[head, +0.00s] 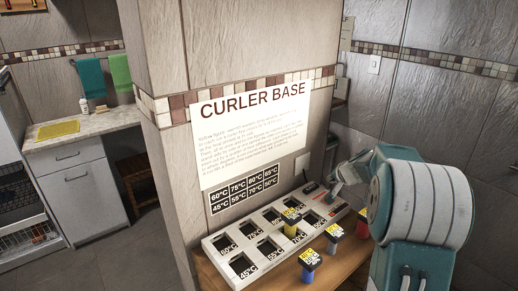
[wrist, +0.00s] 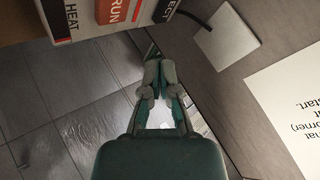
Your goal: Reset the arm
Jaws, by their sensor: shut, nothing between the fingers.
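My gripper (head: 335,184) is shut and empty, above the right end of the white curler base (head: 222,243). In the wrist view its two grey fingertips (wrist: 159,74) meet, with nothing between them. My arm comes in from the right and hides part of the base's right end. The base has two rows of dark slots with temperature labels. One yellow-topped curler (head: 291,217) stands in a back slot or close to it; I cannot tell exactly. Other yellow-topped curlers, blue (head: 309,262), white (head: 333,233) and red (head: 363,226) below, stand in front of the base.
The base stands on a wooden shelf (head: 210,283) against a tiled pillar with a "CURLER BASE" poster (head: 250,140). Labelled HEAT, RUN and EJECT blocks (wrist: 118,12) and a white wall plate (wrist: 226,37) are close to the fingers in the wrist view. A counter (head: 90,127) is at left.

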